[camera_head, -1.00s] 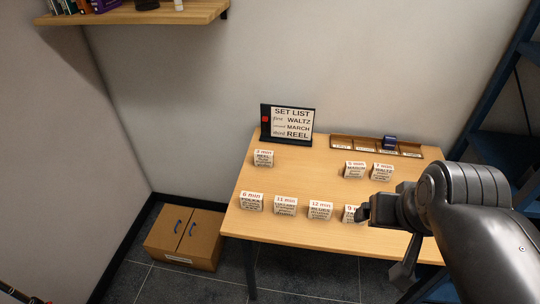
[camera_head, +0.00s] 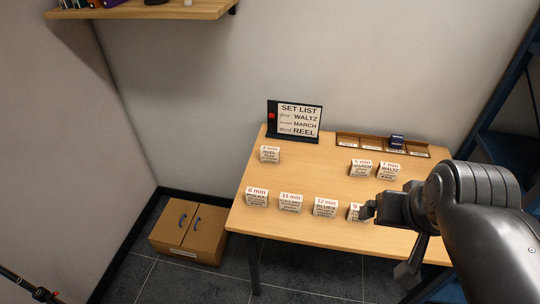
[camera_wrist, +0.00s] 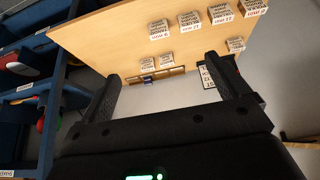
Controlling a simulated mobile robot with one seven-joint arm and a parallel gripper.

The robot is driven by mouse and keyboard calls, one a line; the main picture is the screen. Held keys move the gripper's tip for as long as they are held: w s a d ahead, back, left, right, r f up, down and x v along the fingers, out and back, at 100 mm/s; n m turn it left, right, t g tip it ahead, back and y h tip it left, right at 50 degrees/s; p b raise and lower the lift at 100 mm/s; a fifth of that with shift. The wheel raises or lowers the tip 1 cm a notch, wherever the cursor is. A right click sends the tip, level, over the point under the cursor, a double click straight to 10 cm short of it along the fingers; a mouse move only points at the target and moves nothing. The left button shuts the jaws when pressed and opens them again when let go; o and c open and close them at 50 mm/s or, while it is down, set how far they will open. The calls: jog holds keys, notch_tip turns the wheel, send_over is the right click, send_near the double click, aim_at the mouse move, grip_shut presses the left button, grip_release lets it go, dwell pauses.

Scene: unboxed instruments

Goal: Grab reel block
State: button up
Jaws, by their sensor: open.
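The reel block (camera_head: 270,154) is a small white block with printed text, its label only partly legible. It stands alone at the table's back left, in front of the set list sign (camera_head: 295,120). In the wrist view the reel block (camera_wrist: 236,45) is upside down at the right, beyond the right finger. My gripper (camera_head: 368,210) is over the front right of the table, well to the right of the reel block and apart from it. In the wrist view my gripper (camera_wrist: 162,72) has its fingers spread with nothing between them. It partly hides a front-row block (camera_head: 354,212) in the head view.
Several similar blocks stand in a front row, including one at the left end (camera_head: 257,198). A march block (camera_head: 361,168) and a waltz block (camera_head: 389,172) stand at the back right. Behind them is a slotted rack (camera_head: 371,145) holding a dark blue block (camera_head: 397,141). The table's middle (camera_head: 310,172) is clear.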

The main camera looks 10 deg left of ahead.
jog(key=w+a+f+m+t+y, duration=0.2)
jog(key=w+a+f+m, duration=0.2)
jog(key=w+a+m, duration=0.8)
jog(key=w+a+f+m+t+y, duration=0.25)
jog(key=w+a, duration=0.55)
jog(key=w, duration=0.9)
jog(key=w+a+f+m+t, duration=0.2)
jog(key=w+a+f+m, duration=0.5)
jog(key=a+f+m, duration=0.3)
jog(key=m+t+h, duration=0.1)
jog(key=m+h, duration=0.3)
jog(key=m, duration=0.7)
send_near(271, 153)
jog(key=w+f, duration=0.2)
jog(key=f, duration=0.1)
jog(key=shift+w+a, duration=0.15)
jog(key=shift+a, duration=0.25)
jog(key=shift+w+f+t, duration=0.15)
jog(key=shift+w+t, duration=0.05)
jog(key=shift+t, duration=0.05)
jog(key=x, duration=1)
jog(key=shift+w, duration=0.1)
jog(key=shift+c, duration=0.4)
jog(key=c, duration=1)
